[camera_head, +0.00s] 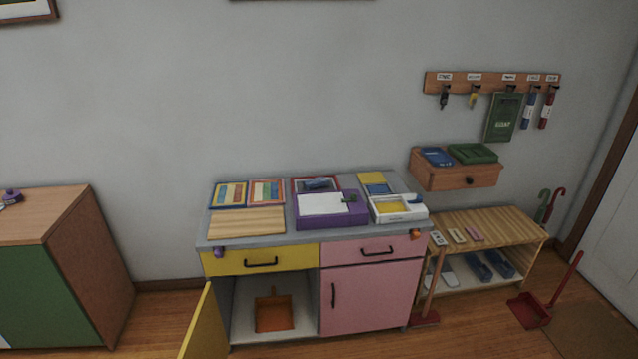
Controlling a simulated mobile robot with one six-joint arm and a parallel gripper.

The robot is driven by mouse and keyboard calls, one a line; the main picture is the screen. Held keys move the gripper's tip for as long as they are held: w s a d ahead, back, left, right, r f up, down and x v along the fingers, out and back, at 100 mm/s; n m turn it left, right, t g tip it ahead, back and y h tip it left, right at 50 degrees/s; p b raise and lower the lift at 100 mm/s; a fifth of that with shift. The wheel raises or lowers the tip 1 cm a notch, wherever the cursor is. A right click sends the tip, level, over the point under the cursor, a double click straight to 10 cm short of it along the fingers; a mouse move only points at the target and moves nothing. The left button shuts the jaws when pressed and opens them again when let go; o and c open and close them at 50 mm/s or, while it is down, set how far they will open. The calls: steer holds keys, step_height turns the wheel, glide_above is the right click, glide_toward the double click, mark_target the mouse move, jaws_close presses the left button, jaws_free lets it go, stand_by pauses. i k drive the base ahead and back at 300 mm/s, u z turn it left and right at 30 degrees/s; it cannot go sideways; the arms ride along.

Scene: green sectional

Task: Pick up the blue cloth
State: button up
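A dark blue, flat, folded-looking item (437,156) lies on top of the small wooden wall shelf with a drawer (455,178), at the right. It may be the blue cloth, but it is too small to be sure. A smaller blue patch (377,189) shows below a yellow one at the back right of the grey-topped cabinet (280,240); I cannot tell what it is. My gripper is not in view.
A dark green item (473,153) lies beside the blue one. A key rack (492,83) hangs above. A slatted shoe bench (515,228) stands below, with a red dustpan (529,311) near it. The cabinet's yellow door (205,325) stands open. Wood floor shows at the front.

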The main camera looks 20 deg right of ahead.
mark_target(320, 181)
steer(key=i, duration=0.9)
steer(key=u, duration=0.05)
